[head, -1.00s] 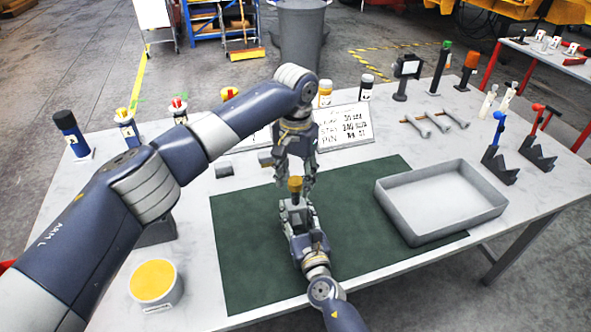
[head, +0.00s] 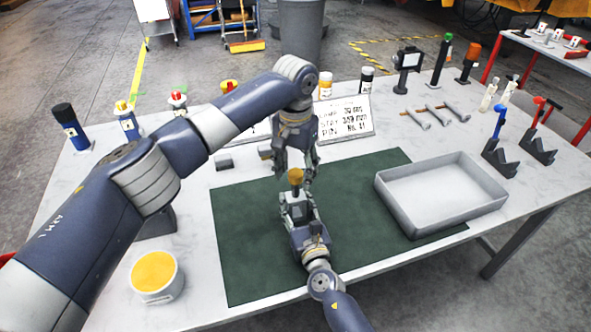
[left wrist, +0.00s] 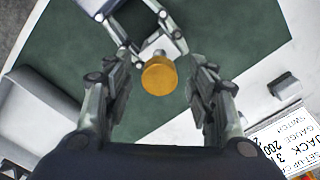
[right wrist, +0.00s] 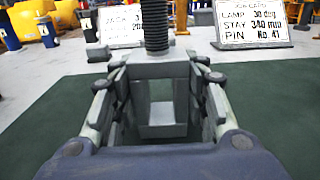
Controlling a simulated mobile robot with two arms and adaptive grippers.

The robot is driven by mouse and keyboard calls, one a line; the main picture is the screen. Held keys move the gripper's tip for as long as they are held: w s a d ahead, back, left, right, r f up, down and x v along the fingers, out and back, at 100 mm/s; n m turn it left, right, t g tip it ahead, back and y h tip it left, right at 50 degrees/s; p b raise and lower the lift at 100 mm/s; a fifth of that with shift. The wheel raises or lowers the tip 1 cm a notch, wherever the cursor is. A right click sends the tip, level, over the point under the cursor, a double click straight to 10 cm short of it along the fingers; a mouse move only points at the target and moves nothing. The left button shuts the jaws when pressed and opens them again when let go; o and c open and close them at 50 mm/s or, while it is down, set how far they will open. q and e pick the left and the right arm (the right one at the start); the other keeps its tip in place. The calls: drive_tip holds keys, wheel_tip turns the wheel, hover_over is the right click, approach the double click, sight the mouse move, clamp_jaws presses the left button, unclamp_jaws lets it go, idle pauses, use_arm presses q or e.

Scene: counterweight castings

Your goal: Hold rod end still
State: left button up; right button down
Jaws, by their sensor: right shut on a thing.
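A grey block-like rod end (right wrist: 160,72) with an open middle sits between the fingers of my right gripper (right wrist: 155,82), which is shut on it. A dark threaded rod (right wrist: 155,25) rises upright from it in the right wrist view. An orange round knob (left wrist: 159,76) tops the piece; it also shows in the head view (head: 295,176). My left gripper (left wrist: 163,82) is open above the knob, one finger on either side, with visible gaps. In the head view the left fingers partly hide the area behind the knob.
The piece is over a green mat (head: 250,250). A grey tray (head: 455,225) stands to the right and a tub with a yellow top (head: 155,273) at front left. Lettered cards (head: 345,120) and a small dark block (head: 223,162) are behind. The mat's front left is clear.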

use_arm(q)
wheel_tip(320, 180, up, 12)
idle(0.6)
use_arm(e)
drive_tip(key=c, duration=0.9)
unclamp_jaws()
drive_tip(key=shift+o, duration=0.2)
drive_tip(key=shift+s, duration=0.1)
drive_tip(key=v, duration=1.1)
drive_tip(key=shift+s+d, duration=0.15)
drive_tip(key=shift+s, duration=0.2)
